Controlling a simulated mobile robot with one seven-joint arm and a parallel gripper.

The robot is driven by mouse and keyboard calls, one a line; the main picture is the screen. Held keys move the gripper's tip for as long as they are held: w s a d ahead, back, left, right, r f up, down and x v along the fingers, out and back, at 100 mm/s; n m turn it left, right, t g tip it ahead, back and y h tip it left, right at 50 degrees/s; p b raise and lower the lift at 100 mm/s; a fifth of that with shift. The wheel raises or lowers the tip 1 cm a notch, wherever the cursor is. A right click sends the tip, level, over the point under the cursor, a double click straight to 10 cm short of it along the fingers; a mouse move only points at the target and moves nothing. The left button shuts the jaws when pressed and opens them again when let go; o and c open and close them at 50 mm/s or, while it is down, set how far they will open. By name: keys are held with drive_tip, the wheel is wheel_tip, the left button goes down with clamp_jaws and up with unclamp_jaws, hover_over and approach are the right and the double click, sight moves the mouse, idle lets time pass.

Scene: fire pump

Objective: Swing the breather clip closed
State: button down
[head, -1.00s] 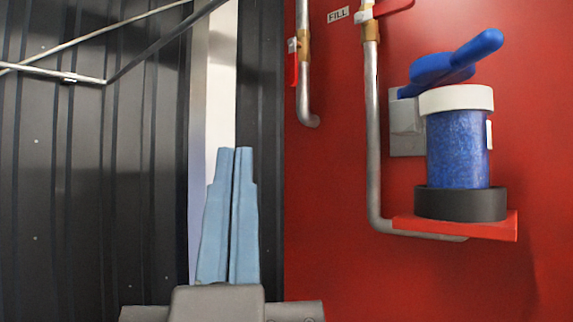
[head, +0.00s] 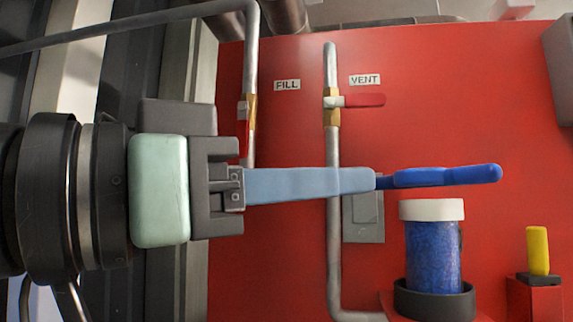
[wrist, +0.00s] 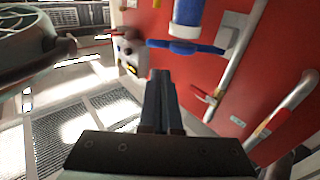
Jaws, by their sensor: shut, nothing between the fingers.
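The breather is a blue-filled clear canister (head: 433,258) with a white cap (head: 432,209), upright in a black cup on the red panel. The breather clip, a blue lever (head: 440,176), extends nearly level above the cap, with a visible gap between them. My gripper (head: 371,179) is shut and empty, its light-blue fingers pointing right. In the head view its tips overlap or meet the clip's left end; contact is unclear. In the wrist view, the clip (wrist: 185,46) crosses beside the white cap (wrist: 185,32), ahead of my dark-looking fingers (wrist: 157,80). The clip's hinge is not clear.
A vertical pipe (head: 333,240) and a grey plate (head: 364,220) lie behind my fingers. Red-handled valves labelled FILL (head: 287,85) and VENT (head: 365,80) are above. A yellow handle (head: 537,250) stands right of the canister. The red panel above the clip is clear.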

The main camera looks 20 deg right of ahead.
sight(469, 177)
drive_tip(key=p+x, duration=0.2)
drive_tip(key=x, duration=0.2)
drive_tip(key=p+x, duration=0.3)
drive_tip(key=x, duration=0.2)
drive_tip(key=p+x, duration=0.2)
drive_tip(key=x, duration=0.2)
drive_tip(key=shift+s+d+r, duration=0.1)
drive_tip(key=shift+s+d, duration=0.15)
drive_tip(key=shift+d, duration=0.2)
drive_tip(key=shift+w+d+p, duration=0.15)
drive_tip(key=shift+d+p, duration=0.3)
drive_tip(key=shift+d, duration=0.1)
